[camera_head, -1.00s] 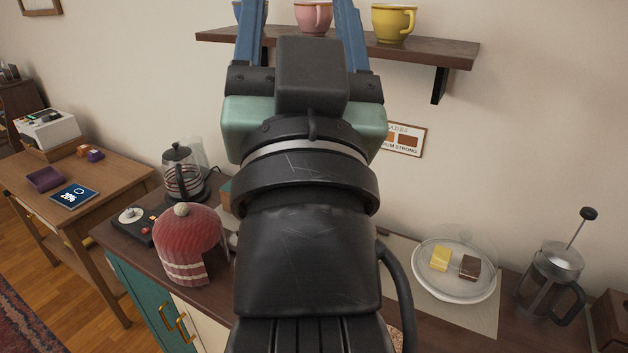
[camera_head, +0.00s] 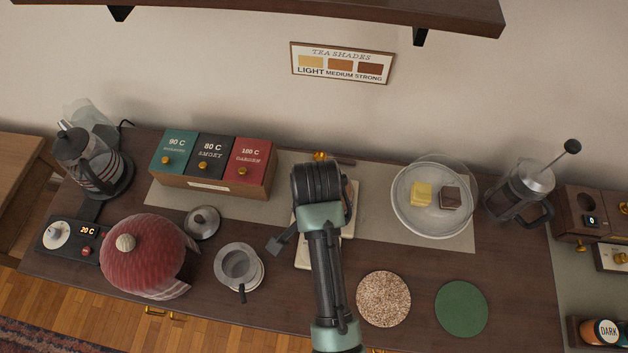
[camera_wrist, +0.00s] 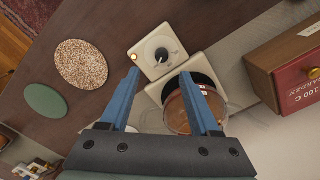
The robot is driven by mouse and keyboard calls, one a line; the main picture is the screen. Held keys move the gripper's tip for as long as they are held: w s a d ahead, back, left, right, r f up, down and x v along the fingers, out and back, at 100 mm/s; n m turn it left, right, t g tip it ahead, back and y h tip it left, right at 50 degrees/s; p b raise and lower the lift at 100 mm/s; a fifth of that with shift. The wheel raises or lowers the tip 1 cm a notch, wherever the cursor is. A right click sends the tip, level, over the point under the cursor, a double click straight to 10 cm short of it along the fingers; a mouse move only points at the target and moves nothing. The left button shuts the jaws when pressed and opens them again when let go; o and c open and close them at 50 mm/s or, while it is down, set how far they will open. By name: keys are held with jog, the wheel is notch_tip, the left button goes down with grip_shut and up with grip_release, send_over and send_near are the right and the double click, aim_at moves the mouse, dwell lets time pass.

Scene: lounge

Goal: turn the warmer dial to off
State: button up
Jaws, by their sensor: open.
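The warmer is a cream unit (camera_head: 303,262), mostly hidden by my arm in the head view. In the wrist view, its control box has a round dial (camera_wrist: 162,54) with a dark knob on a white face. An amber light (camera_wrist: 135,57) glows at its corner. A glass vessel of amber liquid (camera_wrist: 177,113) stands on the warmer's dark plate. My gripper (camera_wrist: 159,75) is open, its two blue fingers apart over the warmer, with the dial just beyond the tips. No contact with the dial is visible. The dial's setting is too small to read.
A tea box (camera_head: 215,184) stands behind left. A small cup (camera_head: 238,266) and red cozy (camera_head: 146,258) are at left. A domed plate (camera_head: 433,225) and French press (camera_head: 519,190) stand at right. A cork mat (camera_head: 383,299) and green mat (camera_head: 461,308) lie in front.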

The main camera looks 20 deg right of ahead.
jog(key=f, duration=0.9)
jog(key=shift+w, duration=0.2)
jog(key=shift+c, duration=0.3)
grip_shut()
